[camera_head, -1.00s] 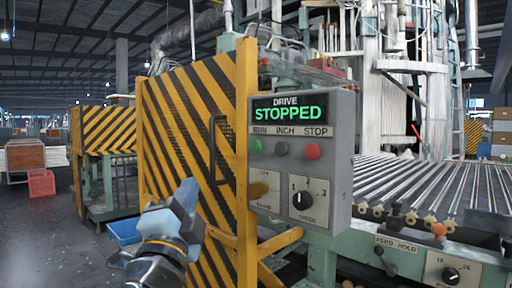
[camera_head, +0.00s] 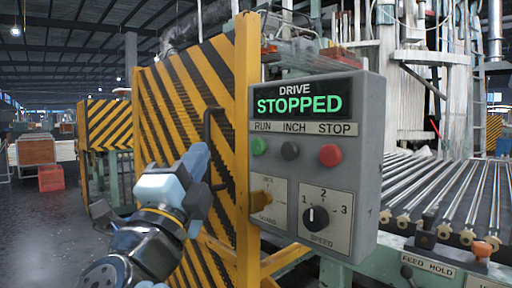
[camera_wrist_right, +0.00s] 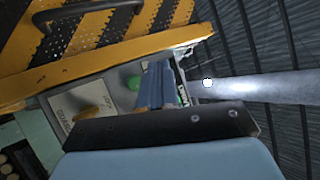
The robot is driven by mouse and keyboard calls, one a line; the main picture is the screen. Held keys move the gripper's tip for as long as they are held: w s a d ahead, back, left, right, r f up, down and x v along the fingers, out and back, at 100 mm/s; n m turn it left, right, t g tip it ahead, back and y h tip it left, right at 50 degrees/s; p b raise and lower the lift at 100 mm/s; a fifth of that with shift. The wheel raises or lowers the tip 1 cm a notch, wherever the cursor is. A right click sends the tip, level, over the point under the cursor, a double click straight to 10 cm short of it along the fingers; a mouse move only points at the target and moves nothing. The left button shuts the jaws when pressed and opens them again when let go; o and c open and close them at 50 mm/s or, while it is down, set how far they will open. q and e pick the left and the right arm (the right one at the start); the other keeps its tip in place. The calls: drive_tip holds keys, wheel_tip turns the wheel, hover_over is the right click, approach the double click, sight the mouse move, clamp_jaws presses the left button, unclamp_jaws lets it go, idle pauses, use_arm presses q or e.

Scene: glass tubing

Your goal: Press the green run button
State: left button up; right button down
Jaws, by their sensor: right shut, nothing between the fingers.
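The green run button (camera_head: 259,146) sits under the RUN label on the grey control box (camera_head: 368,160), left of a dark inch button (camera_head: 290,150) and a red stop button (camera_head: 330,155). My right gripper (camera_head: 201,154) is shut and empty, left of the box and in front of the striped guard, apart from the button in the head view. In the right wrist view, the shut fingers (camera_wrist_right: 156,82) appear just right of the green button (camera_wrist_right: 132,83) and hide part of the box face. My left gripper is out of view.
A yellow-black striped guard door (camera_head: 175,110) with a dark handle (camera_head: 207,125) stands left of the box. Below the buttons are a brass key switch (camera_head: 261,197) and a speed knob (camera_head: 316,217). A roller bed (camera_head: 440,195) lies at right.

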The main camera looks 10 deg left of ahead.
sight(259, 147)
drive_tip(key=w+d, duration=0.5)
drive_tip(key=w, duration=0.1)
drive_tip(key=shift+w, duration=0.25)
drive_tip(key=shift+d, duration=0.1)
idle(1.9)
drive_tip(key=shift+w+d+b, duration=0.2)
drive_tip(key=shift+w+b, duration=0.1)
